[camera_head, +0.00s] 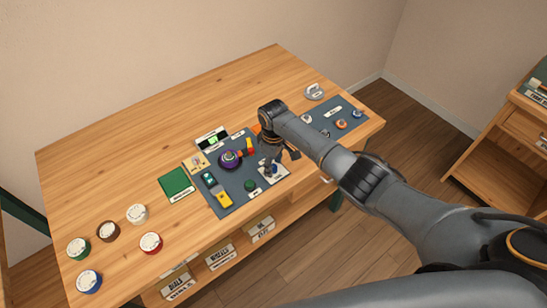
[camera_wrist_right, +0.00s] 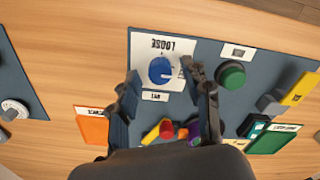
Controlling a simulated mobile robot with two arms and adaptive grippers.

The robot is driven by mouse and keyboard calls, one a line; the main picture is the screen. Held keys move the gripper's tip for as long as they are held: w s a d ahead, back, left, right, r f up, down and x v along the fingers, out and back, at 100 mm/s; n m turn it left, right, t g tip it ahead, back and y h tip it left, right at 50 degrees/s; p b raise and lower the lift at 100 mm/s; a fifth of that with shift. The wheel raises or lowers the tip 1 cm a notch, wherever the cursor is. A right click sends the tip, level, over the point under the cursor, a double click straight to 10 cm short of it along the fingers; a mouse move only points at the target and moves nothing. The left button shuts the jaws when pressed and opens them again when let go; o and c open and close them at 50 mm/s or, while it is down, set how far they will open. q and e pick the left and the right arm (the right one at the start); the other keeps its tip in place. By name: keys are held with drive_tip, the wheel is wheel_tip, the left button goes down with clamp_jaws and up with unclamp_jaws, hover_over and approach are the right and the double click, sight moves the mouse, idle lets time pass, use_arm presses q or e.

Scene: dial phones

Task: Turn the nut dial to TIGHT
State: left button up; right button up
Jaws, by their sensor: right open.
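The nut dial is a blue round knob (camera_wrist_right: 160,70) on a white card (camera_wrist_right: 146,48) in the right wrist view. The card's LOOSE print shows upside down, with a NUT label (camera_wrist_right: 154,96) below. I cannot make out TIGHT; a finger covers part of the card's right side. A pale mark shows on the right half of the knob. My right gripper (camera_wrist_right: 162,78) is open, its fingertips apart on either side of the knob; I cannot tell if they touch it. In the head view the right gripper (camera_head: 277,154) is over the card (camera_head: 273,176). My left gripper is not in view.
A green knob (camera_wrist_right: 231,75) sits close beside the card on the same dark mat (camera_head: 222,192). The mat also holds a purple dial (camera_head: 229,160) and a yellow-and-grey piece (camera_head: 223,198). A green booklet (camera_head: 176,182) lies left. Several round lidded pots stand at the table's left end.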

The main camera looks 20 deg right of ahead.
sight(274, 167)
wheel_tip(274, 167, up, 12)
idle(0.4)
drive_tip(key=shift+f, duration=0.15)
